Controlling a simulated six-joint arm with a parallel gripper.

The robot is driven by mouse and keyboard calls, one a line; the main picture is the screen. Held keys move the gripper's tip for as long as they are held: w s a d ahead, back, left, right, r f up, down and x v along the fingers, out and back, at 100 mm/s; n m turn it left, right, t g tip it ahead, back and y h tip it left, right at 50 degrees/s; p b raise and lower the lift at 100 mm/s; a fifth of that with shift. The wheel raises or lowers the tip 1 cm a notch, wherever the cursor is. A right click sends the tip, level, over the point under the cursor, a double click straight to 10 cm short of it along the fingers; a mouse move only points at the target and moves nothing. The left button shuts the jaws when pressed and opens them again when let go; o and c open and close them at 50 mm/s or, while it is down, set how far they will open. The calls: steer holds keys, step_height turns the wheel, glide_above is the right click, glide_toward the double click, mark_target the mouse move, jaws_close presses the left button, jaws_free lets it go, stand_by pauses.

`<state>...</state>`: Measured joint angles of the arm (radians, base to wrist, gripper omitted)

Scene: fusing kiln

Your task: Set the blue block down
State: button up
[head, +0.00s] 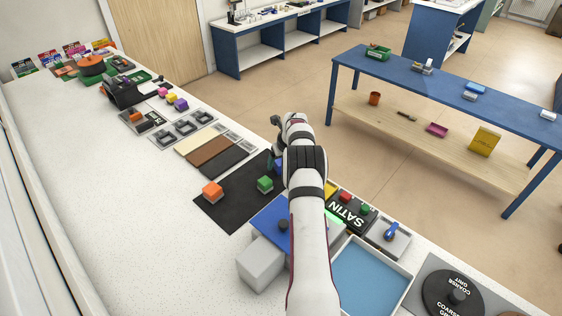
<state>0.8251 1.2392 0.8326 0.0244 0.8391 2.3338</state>
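My arm reaches up the middle of the head view, and its wrist hides most of my gripper (274,158), which is over the right side of a black mat (238,212). A small dark blue patch (279,166) shows beside the wrist. It may be part of the blue block, but I cannot tell whether it is held or touching the mat. An orange block (212,192) sits on the mat's left part, and a green block (265,184) sits close to my gripper. My fingertips are not clearly visible.
A blue panel (263,217) and a pale grey block (260,264) stand just in front of the mat. A SATIN board (352,214), a blue-floored tray (370,282) and a grit disc (453,293) are to the right. Brown and black strips (209,150) lie beyond. The left counter is clear.

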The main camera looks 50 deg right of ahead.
steer(key=v, duration=1.2)
steer(key=s+a+r+n+y, duration=0.1)
steer(key=a+r+n, duration=0.35)
steer(key=a, duration=0.45)
steer(key=s+a+r+n+g+y, duration=0.1)
steer(key=s+a+r+n, duration=0.15)
steer(key=a+n, duration=0.55)
steer(key=a+r+n+y, duration=0.1)
steer(key=a+r+n, duration=0.3)
steer(key=a, duration=0.7)
steer(key=s+a+n+g, duration=0.1)
steer(key=s+a+n, duration=0.7)
steer(key=s, duration=0.4)
steer(key=s+a+f+n+g, duration=0.1)
steer(key=s+a+n+g, duration=0.1)
steer(key=s+a+n, duration=0.7)
steer(key=s+n, duration=0.1)
steer(key=s, duration=0.3)
steer(key=shift+a+f+y, duration=0.3)
steer(key=shift+a, duration=0.05)
steer(key=shift+w, duration=0.1)
steer(key=shift+c, duration=0.2)
